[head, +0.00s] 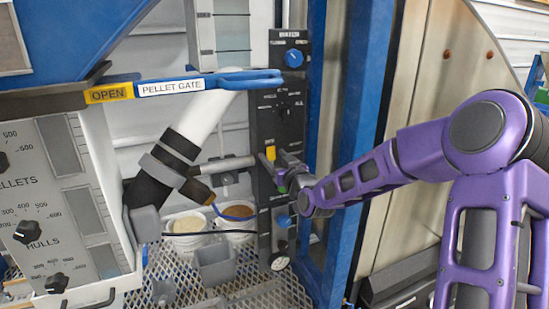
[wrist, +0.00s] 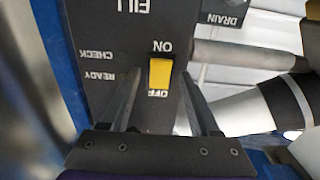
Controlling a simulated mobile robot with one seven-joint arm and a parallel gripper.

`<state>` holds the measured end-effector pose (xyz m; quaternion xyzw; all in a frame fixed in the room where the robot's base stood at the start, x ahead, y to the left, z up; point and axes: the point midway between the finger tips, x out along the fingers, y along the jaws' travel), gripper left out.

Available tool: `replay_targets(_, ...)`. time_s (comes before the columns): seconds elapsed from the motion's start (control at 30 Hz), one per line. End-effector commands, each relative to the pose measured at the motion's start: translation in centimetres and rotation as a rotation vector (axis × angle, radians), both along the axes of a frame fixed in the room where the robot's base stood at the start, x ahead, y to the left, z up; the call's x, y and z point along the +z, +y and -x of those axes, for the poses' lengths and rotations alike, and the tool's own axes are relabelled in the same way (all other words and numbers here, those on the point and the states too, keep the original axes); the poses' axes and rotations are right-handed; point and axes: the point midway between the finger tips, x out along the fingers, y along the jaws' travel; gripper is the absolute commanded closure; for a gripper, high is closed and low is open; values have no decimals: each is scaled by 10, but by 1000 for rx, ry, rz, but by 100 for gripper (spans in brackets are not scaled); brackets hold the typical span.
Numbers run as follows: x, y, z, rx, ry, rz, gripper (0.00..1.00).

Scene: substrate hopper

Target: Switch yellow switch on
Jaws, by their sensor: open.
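The yellow switch (head: 271,153) is a small rocker on the dark control panel (head: 267,110). In the wrist view the yellow switch (wrist: 160,74) sits between the ON label above it and the OFF label just below it in the picture. Which way it is tipped is hard to tell. My gripper (head: 281,171) is at the panel, close to the switch and slightly below it in the head view. In the wrist view my gripper (wrist: 162,82) is open, with one finger on each side of the switch and nothing held. Contact cannot be told.
A blue knob (head: 294,58) is higher on the panel, and another blue knob (head: 284,220) is below my gripper. A blue post (head: 345,130) stands right of the panel. A white and black pipe (head: 190,140) and two buckets (head: 188,228) are to the left.

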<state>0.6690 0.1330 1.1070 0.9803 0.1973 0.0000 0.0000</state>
Motion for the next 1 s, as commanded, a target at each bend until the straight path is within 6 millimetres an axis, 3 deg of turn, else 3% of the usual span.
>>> replay_targets(0.07, 0, 0, 0, 0, 0, 0, 45)
replay_targets(0.37, 0, 0, 0, 0, 0, 0, 99)
replay_targets(1.0, -12, 0, -1, -1, -128, -52, 100)
